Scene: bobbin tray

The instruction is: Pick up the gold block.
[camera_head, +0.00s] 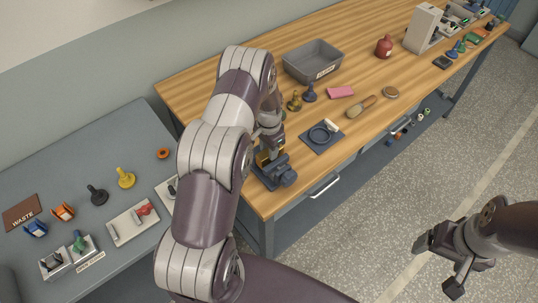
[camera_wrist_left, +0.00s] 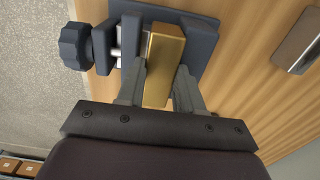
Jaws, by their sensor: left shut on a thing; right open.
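The gold block (camera_wrist_left: 164,62) stands out in the left wrist view, between the two fingers of my left gripper (camera_wrist_left: 158,88). The fingers are shut on its sides. A dark blue-grey vise (camera_wrist_left: 203,38) with a round knob (camera_wrist_left: 75,46) lies beyond the block; I cannot tell whether the block still touches its jaws. In the head view the vise (camera_head: 285,176) is at the bench's near left corner, and a little of the gold block (camera_head: 262,158) shows beside my wrist. My right gripper (camera_head: 436,262) is open and empty above the floor.
Near the vise on the wooden bench (camera_head: 225,86) are a dark mat (camera_head: 318,145) with a ring, a brush (camera_head: 361,107), a pink pad (camera_head: 340,92) and a grey bin (camera_head: 313,63). A grey table (camera_head: 95,155) with bobbins stands left.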

